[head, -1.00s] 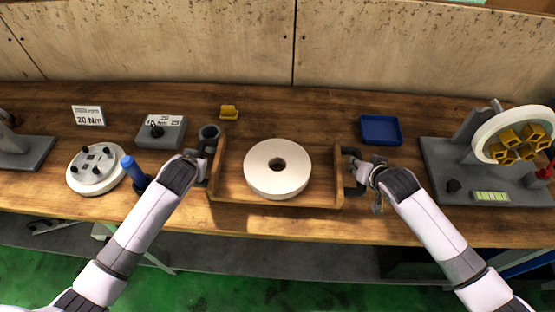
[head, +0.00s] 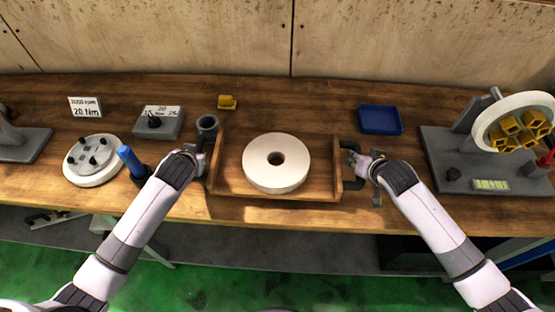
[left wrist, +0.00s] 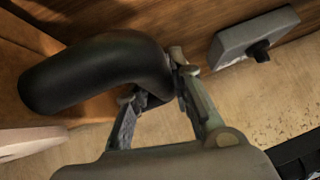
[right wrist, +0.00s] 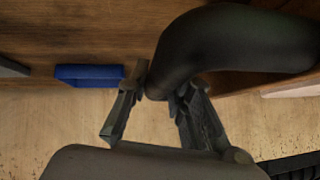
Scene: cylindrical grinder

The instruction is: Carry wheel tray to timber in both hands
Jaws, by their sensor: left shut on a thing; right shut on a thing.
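The wooden wheel tray (head: 232,185) is in the middle of the head view, at the front of the bench, with a white grinding wheel (head: 262,174) lying flat in it. My left gripper (head: 200,163) is shut on the tray's dark left handle, which shows large in the left wrist view (left wrist: 85,70). My right gripper (head: 356,166) is shut on the dark right handle, which shows in the right wrist view (right wrist: 225,40). Whether the tray touches the bench or hangs just above it I cannot tell. I cannot make out a timber piece apart from the wooden bench top (head: 300,95).
A blue bin (head: 381,120) is behind right, and a grey stand with a wheel (head: 490,175) is far right. A blue-handled tool (head: 131,161) and a round flange (head: 93,170) are left.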

